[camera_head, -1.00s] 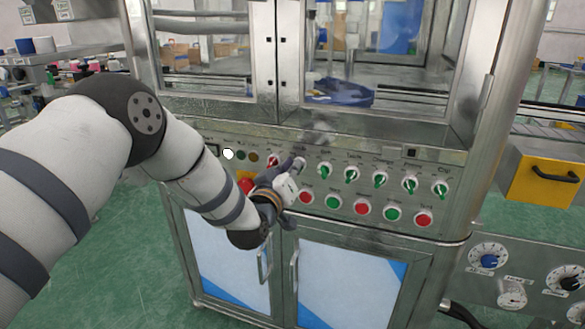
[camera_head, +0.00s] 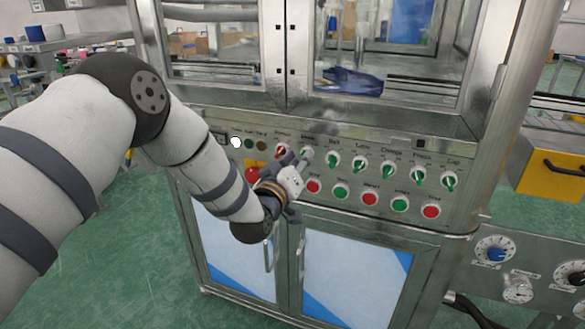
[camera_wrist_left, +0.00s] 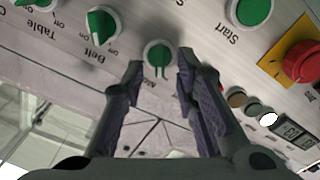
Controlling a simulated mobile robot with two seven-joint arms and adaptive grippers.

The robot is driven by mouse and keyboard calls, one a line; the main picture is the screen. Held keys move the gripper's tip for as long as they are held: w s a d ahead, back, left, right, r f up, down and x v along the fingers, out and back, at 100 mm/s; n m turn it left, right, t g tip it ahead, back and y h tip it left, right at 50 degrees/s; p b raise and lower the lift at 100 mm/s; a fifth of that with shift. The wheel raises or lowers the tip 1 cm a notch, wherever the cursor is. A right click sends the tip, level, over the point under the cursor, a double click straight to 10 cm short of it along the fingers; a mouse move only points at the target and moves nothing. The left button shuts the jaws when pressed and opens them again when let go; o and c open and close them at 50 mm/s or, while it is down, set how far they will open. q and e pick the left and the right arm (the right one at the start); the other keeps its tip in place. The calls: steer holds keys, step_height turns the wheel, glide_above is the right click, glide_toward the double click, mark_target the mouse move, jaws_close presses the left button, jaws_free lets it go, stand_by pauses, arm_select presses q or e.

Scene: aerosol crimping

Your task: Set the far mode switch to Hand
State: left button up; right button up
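The mode switch (camera_wrist_left: 159,54) is a round green knob in a pale ring on the machine's panel (camera_head: 330,165). In the left wrist view its label is mostly hidden and its handle runs roughly up and down the picture. I cannot read which setting it points to. My left gripper (camera_wrist_left: 159,64) is open, with one dark finger on each side of the knob. A small gap seems to show on both sides; contact is not clear. In the head view my left gripper (camera_head: 301,158) is at the panel and partly covers this switch. My right gripper is not in view.
Green knobs for Belt (camera_wrist_left: 103,25) and Table sit beside the mode switch. A green Start button (camera_wrist_left: 252,10) and a red emergency button (camera_wrist_left: 302,62) on a yellow plate are near my fingers. A second panel with dials (camera_head: 492,249) stands at the right.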

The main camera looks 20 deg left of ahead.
arm_select(q)
steer(key=s, duration=1)
steer(key=shift+s+a, duration=0.15)
steer(key=shift+s, duration=0.2)
steer(key=s+f+m+g+p, duration=0.25)
steer(key=s+f+g, duration=0.75)
steer(key=s+f, duration=1.1)
steer(key=s+a+f+m+g, duration=0.1)
steer(key=s+g, duration=0.4)
steer(key=s, duration=0.9)
steer(key=s+a+f+m+g, duration=0.1)
steer(key=s+f+g, duration=0.3)
steer(key=s, duration=1)
steer(key=shift+m+g+y, duration=0.3)
steer(key=shift+m+g, duration=0.15)
steer(key=shift+g, duration=0.35)
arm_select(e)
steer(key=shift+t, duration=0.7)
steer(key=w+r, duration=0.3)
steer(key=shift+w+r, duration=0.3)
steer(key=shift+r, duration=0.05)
